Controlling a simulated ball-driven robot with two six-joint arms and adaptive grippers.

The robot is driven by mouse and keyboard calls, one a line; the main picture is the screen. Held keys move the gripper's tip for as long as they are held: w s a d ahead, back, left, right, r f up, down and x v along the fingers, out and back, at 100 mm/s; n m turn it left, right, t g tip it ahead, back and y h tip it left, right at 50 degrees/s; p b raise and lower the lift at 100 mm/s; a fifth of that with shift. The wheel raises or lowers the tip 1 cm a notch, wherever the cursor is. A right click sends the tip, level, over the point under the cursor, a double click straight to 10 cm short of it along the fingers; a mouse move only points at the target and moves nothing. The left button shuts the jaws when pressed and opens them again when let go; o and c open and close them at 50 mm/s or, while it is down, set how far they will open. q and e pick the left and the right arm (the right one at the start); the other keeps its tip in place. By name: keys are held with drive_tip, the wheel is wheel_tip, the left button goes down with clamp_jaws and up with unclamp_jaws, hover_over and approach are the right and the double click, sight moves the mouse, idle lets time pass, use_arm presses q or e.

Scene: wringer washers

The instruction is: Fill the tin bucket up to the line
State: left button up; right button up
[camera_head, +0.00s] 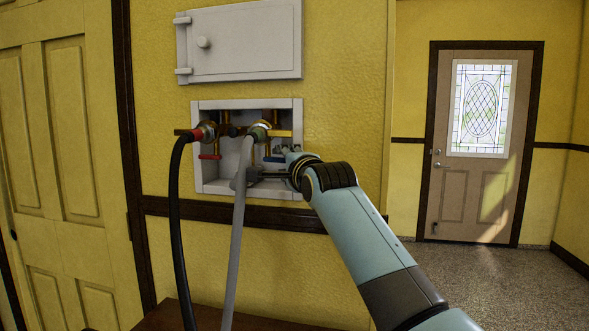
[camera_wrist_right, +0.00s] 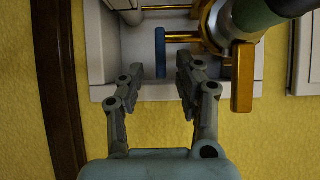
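My right gripper (camera_head: 262,174) reaches into the recessed white valve box (camera_head: 199,175) on the yellow wall. In the right wrist view the gripper (camera_wrist_right: 153,78) is open, its two fingers apart with nothing between the pads. A blue valve handle (camera_wrist_right: 160,52) on a brass stem lies just beyond and between the fingertips; I cannot tell whether it touches them. In the head view this handle (camera_head: 273,159) is partly hidden by my gripper. A red valve handle (camera_head: 210,156) is at the box's left. The tin bucket and my left gripper are not in view.
A black hose (camera_head: 174,220) hangs from the left valve and a grey hose (camera_head: 236,240) from the right one, close to my gripper. A brass fitting (camera_wrist_right: 243,80) is right of the fingers. A brown surface (camera_head: 160,318) lies below.

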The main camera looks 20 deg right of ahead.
drive_tip(key=s, duration=0.9)
drive_tip(key=shift+a, duration=0.1)
